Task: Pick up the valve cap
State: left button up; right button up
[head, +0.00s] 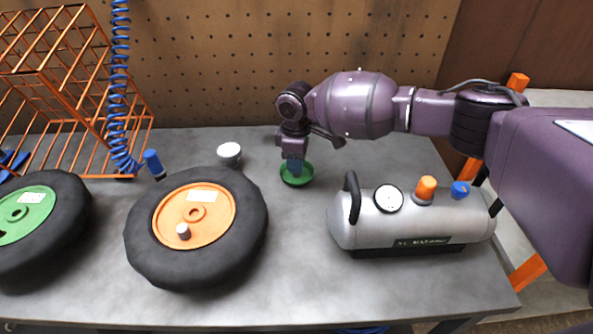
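A small pale cylinder with a dark side, which looks like the valve cap (183,231), sits on the orange rim of the middle wheel (137,240). My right gripper (294,172) points down over a small green dish (304,180) behind and to the right of that wheel, well apart from the cap. Its fingertips are at or just above the dish and hide part of its inside. I cannot tell whether the fingers are open or hold anything. My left gripper is not in view.
A silver air tank (370,229) with a gauge and orange and blue knobs stands at right. A green-rimmed wheel (70,215) lies at left. An orange wire cage (60,100), a coiled blue hose (117,100) and a small grey cup (229,153) are behind. The front middle bench is clear.

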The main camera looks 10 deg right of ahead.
notch_tip(320, 180, down, 3)
jog(key=shift+d+f, duration=0.1)
jog(key=c, duration=0.6)
jog(key=shift+c, duration=0.2)
